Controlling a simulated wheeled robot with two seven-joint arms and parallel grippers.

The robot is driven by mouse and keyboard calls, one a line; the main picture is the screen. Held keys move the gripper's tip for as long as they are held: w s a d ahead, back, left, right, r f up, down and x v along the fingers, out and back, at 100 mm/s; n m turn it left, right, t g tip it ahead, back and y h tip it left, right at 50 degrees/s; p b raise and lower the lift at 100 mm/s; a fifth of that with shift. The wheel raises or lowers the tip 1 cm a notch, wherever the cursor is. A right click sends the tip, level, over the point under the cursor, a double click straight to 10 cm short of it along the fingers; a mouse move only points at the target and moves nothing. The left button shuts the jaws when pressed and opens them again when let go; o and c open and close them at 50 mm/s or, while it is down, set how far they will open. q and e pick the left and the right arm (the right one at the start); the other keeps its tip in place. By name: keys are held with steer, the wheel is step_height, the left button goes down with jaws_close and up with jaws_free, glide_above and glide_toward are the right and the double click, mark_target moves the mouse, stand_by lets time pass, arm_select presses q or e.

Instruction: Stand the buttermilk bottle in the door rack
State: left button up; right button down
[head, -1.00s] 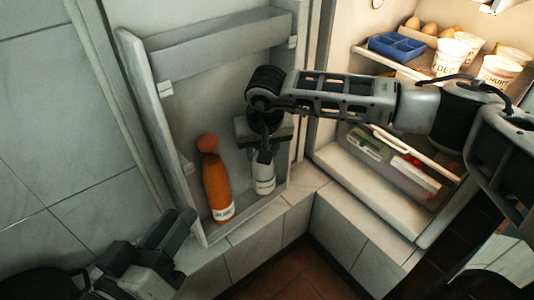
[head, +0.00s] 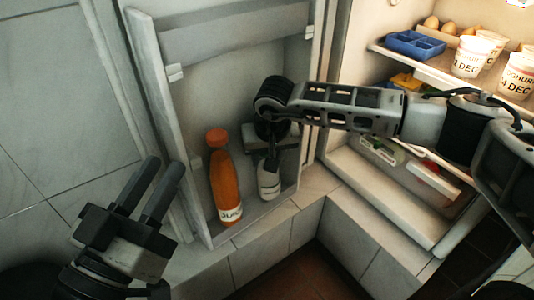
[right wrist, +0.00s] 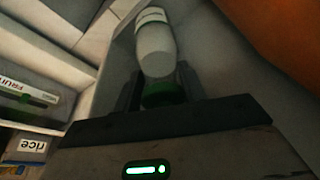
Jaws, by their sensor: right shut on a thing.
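The white buttermilk bottle (head: 268,184) is inside the door rack (head: 188,130), to the right of an orange juice bottle. My right gripper (head: 268,158) reaches in from the right and is shut on the bottle near its top. In the right wrist view the white bottle (right wrist: 157,50) sits between the fingers, with its green cap (right wrist: 165,95) closest to the palm. It looks roughly upright; I cannot tell whether its base touches the rack floor. My left gripper (head: 164,164) is at lower left, outside the rack, its two fingers apart and empty.
The orange juice bottle (head: 226,180) stands in the rack's left part. The open fridge at right holds a blue tray (head: 415,44), eggs and yoghurt cups (head: 472,56). A low tiled ledge (head: 290,238) runs below the door.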

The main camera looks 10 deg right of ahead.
arm_select(q)
steer(key=shift+r, duration=0.1)
arm_select(e)
steer(key=shift+a, duration=0.1)
steer(key=c, duration=0.7)
jaws_free()
steer(key=shift+r, duration=0.1)
steer(key=shift+c, duration=0.2)
steer(key=shift+s, duration=0.1)
arm_select(q)
step_height(320, 180, down, 6)
steer(key=s+n+g+y+p, duration=0.2)
steer(key=g+p, duration=0.2)
steer(key=p, duration=0.1)
steer(key=shift+s+d+n+y, duration=0.25)
steer(key=shift+s+n+y, duration=0.05)
steer(key=shift+n, duration=0.1)
arm_select(e)
steer(key=v, duration=1.6)
